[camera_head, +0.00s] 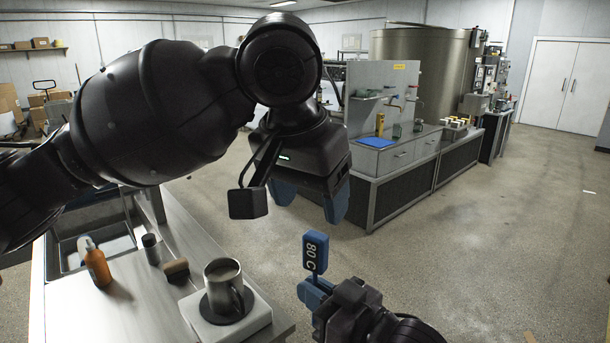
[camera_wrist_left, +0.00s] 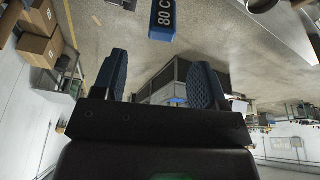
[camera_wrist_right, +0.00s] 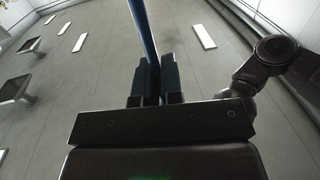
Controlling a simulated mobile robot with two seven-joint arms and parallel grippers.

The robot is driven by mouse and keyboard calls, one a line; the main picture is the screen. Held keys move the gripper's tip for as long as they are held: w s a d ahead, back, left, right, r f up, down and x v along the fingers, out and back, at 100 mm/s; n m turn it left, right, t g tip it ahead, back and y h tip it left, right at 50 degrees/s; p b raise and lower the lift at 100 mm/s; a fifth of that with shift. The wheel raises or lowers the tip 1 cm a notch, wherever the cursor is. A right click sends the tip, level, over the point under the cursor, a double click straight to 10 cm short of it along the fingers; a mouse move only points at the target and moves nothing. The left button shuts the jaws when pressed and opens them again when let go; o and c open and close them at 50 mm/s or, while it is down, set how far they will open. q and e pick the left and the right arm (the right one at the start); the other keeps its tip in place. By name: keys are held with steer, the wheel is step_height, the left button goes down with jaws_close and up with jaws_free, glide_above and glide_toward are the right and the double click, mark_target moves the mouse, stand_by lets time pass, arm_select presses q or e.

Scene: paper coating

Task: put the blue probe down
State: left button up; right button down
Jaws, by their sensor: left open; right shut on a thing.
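The blue probe (camera_head: 315,252) has a dark display reading "80 C". It stands roughly upright in the head view, held in the air off the front right corner of the counter. My right gripper (camera_head: 318,290) is shut on its lower part. In the right wrist view the thin blue probe (camera_wrist_right: 142,28) rises from between the shut fingers (camera_wrist_right: 154,82). In the left wrist view the display end of the probe (camera_wrist_left: 163,20) shows near the top edge. My left gripper (camera_head: 311,200) is open and empty, above and apart from the probe. It also shows open in the left wrist view (camera_wrist_left: 160,75).

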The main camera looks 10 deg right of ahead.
mark_target(318, 235)
arm_select(q)
steer(key=x, duration=0.8)
steer(key=shift+f, duration=0.15)
steer(key=c, duration=1)
steer(key=shift+c, duration=0.4)
arm_select(e)
steer(key=c, duration=1.2)
jaws_free()
steer(key=shift+s, duration=0.1)
